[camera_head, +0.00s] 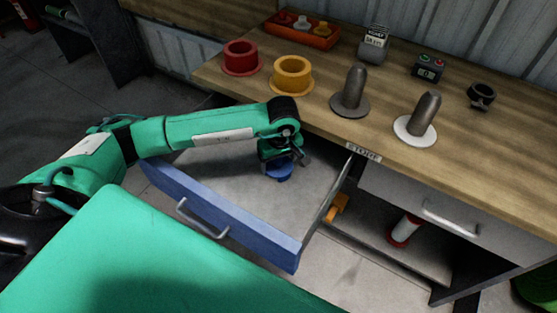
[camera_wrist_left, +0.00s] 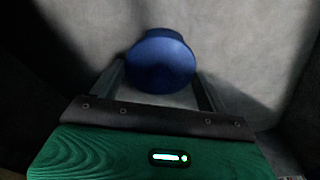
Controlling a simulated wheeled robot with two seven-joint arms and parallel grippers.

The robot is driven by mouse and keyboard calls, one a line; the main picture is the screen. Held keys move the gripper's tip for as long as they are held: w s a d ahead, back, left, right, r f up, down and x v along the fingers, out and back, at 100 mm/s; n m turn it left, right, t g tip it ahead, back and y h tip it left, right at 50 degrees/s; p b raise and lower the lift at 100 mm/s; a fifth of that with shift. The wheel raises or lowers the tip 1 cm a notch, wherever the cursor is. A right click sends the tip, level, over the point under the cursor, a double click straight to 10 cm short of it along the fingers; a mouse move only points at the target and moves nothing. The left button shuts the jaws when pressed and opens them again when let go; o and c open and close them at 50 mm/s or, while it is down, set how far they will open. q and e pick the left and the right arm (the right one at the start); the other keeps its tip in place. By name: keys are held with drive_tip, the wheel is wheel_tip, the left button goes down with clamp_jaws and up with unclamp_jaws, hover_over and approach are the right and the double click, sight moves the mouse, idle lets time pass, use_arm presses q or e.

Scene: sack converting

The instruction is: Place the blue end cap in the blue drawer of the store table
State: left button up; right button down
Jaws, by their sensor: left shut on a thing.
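The blue drawer (camera_head: 222,207) of the store table (camera_head: 455,165) is pulled out, its inside grey. My left gripper (camera_head: 280,165) is inside the drawer's outline in the head view, shut on the blue end cap (camera_head: 278,173). In the left wrist view the blue end cap (camera_wrist_left: 160,61) sits between the two fingers of the left gripper (camera_wrist_left: 160,85), over the grey drawer floor. I cannot tell whether the cap touches the floor. My right gripper is not in view.
On the table top stand a red flanged cap (camera_head: 241,58), a yellow flanged cap (camera_head: 292,75), two grey posts, an orange tray (camera_head: 302,30) and small devices. A closed grey drawer (camera_head: 445,212) is to the right. A red and white roll (camera_head: 404,230) stands on the shelf below.

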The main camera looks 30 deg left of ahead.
use_arm(q)
drive_tip(key=shift+f, duration=0.15)
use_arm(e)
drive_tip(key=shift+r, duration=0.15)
use_arm(q)
drive_tip(key=shift+f, duration=0.1)
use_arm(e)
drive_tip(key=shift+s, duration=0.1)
use_arm(q)
drive_tip(key=o, duration=1)
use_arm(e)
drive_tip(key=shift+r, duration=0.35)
